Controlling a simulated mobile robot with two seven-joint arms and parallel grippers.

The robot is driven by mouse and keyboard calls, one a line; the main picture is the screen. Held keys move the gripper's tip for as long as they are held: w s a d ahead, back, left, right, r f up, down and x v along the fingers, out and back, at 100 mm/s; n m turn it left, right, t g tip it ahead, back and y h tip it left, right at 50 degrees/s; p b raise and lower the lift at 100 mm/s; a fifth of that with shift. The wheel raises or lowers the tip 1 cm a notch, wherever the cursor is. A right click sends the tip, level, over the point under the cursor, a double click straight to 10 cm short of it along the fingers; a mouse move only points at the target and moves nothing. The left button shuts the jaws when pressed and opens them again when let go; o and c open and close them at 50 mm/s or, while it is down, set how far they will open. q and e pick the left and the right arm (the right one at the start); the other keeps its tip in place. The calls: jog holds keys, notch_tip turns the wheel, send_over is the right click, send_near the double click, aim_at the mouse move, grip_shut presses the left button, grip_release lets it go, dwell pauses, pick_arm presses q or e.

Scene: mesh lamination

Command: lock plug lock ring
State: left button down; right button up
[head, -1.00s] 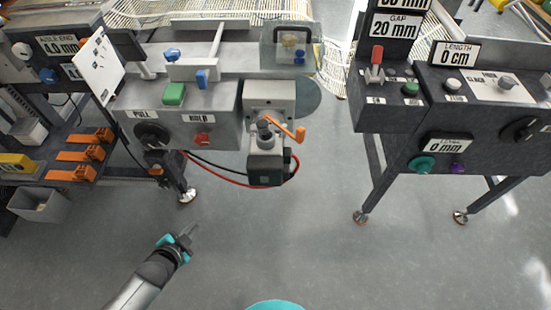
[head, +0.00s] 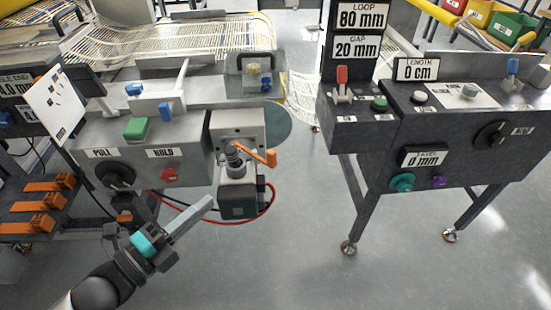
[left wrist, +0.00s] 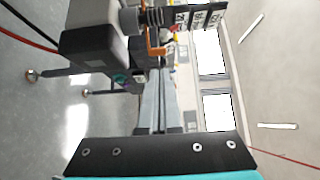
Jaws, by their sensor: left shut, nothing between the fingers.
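A dark ribbed ring (head: 235,157), which looks like the plug's lock ring, sits on top of the grey and black motor block (head: 238,195) below the left machine. An orange lever (head: 264,156) sticks out to its right. In the left wrist view the ribbed ring (left wrist: 152,17) and orange lever (left wrist: 157,47) show at the top, beyond the fingertips. My left gripper (head: 208,203) is shut and empty, below and left of the block, apart from it. It also shows in the left wrist view (left wrist: 158,74). My right gripper is not in view.
A red cable (head: 268,208) loops around the block and runs left near my left gripper. The left machine's panel (head: 190,152) has a black knob and red button. The right machine (head: 450,130) stands apart. The floor between is clear.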

pick_arm(q)
jog(key=b, duration=0.2)
send_near(269, 159)
jog(key=x, duration=0.5)
jog(key=shift+w, duration=0.2)
jog(key=shift+b+x, duration=0.3)
jog(key=shift+x, duration=0.5)
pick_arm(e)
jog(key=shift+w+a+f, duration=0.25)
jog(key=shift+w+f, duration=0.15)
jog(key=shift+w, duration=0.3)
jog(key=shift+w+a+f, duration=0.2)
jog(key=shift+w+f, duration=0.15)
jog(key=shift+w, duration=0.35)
pick_arm(q)
jog(key=shift+s+d, duration=0.1)
jog(key=shift+d, duration=0.1)
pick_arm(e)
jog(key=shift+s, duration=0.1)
